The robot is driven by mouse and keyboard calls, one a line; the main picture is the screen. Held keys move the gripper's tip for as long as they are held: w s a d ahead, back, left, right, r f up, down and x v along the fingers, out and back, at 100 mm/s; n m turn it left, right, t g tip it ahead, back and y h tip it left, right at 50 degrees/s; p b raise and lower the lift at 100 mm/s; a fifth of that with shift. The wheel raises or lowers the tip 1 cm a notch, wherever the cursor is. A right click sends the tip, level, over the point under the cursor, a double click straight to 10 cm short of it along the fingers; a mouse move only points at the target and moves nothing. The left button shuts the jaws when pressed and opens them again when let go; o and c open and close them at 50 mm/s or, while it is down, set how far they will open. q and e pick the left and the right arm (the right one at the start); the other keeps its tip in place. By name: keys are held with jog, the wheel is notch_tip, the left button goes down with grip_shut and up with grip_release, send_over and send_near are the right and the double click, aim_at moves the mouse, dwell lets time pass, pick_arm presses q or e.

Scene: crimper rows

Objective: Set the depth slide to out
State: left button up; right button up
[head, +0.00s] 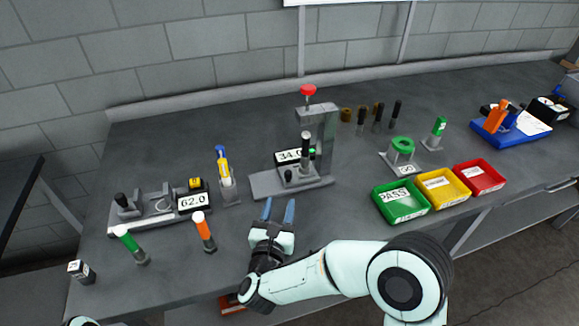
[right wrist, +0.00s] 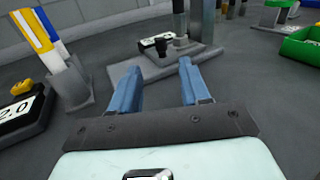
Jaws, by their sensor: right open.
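A grey press stand (head: 262,184) with a red-topped column stands in the middle of the table and has a display reading 34.0 (head: 290,156). A small black knob (head: 288,174) sits on a block on its base; I cannot tell for sure that this is the depth slide, or its setting. In the right wrist view the knob (right wrist: 161,46) is beyond the fingertips. My right gripper (head: 279,211) is open and empty, in front of the stand and apart from it; its blue fingers (right wrist: 161,78) point towards the base. My left gripper is not in view.
At left are a gauge with display 62.0 (head: 192,201), a yellow-and-blue tool in a holder (head: 223,166), and green (head: 131,244) and orange (head: 203,230) handled tools. Green (head: 402,216), yellow (head: 443,201) and red (head: 479,188) bins stand right. Table before the stand is clear.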

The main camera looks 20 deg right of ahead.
aim_at(287, 175)
jog(key=p+x, duration=0.2)
jog(key=x, duration=1)
jog(key=shift+w+d+p, duration=0.15)
jog(key=shift+w+p, duration=0.05)
jog(key=shift+p, duration=0.1)
grip_shut()
